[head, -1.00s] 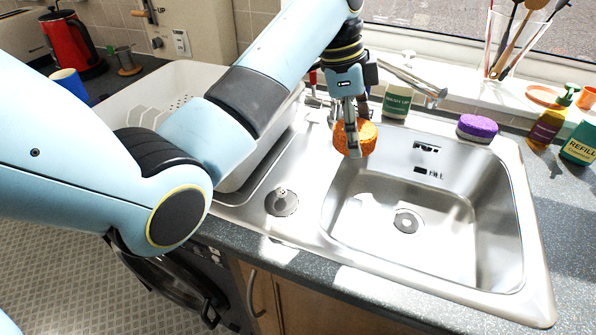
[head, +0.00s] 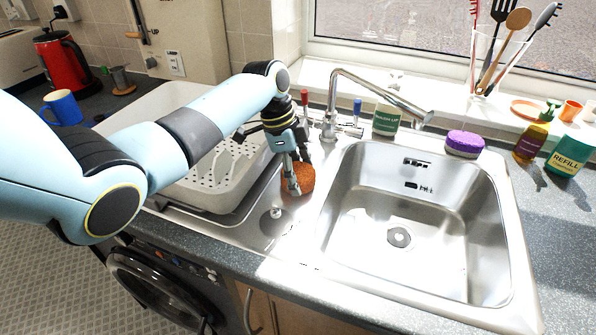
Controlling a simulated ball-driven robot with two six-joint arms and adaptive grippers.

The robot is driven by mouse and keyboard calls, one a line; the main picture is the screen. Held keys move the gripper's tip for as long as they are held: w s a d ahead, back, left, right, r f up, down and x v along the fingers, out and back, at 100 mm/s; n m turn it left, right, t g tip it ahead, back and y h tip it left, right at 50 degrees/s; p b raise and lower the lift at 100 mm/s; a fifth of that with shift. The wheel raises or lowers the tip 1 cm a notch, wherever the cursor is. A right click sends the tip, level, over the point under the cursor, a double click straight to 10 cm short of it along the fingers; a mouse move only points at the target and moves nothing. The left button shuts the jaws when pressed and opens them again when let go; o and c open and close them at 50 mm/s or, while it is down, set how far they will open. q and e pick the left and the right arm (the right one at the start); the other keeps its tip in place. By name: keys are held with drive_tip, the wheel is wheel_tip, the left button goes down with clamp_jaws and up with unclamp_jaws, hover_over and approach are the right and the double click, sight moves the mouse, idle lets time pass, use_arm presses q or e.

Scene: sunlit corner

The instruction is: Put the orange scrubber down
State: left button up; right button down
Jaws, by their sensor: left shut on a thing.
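The orange scrubber (head: 302,178) is a round, rough sponge in the head view, between the dish rack and the sink basin. My left gripper (head: 293,180) points down and is shut on the scrubber, its fingers covering part of the scrubber's left side. The scrubber is over the steel strip left of the basin (head: 400,225). I cannot tell whether its underside touches the steel. My right gripper is not in view.
The white dish rack (head: 215,185) stands close on the left. The tap (head: 375,90) rises behind. A green-labelled bottle (head: 386,119) and a purple scrubber (head: 464,143) stand behind the basin. Soap bottles (head: 535,135) are at the right. The basin is empty.

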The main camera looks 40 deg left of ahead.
use_arm(q)
drive_tip(key=o, duration=1.3)
drive_tip(key=shift+f, duration=0.1)
drive_tip(key=shift+o, duration=0.2)
drive_tip(key=b+v, duration=0.1)
drive_tip(key=v, duration=1.1)
drive_tip(key=shift+s, duration=0.1)
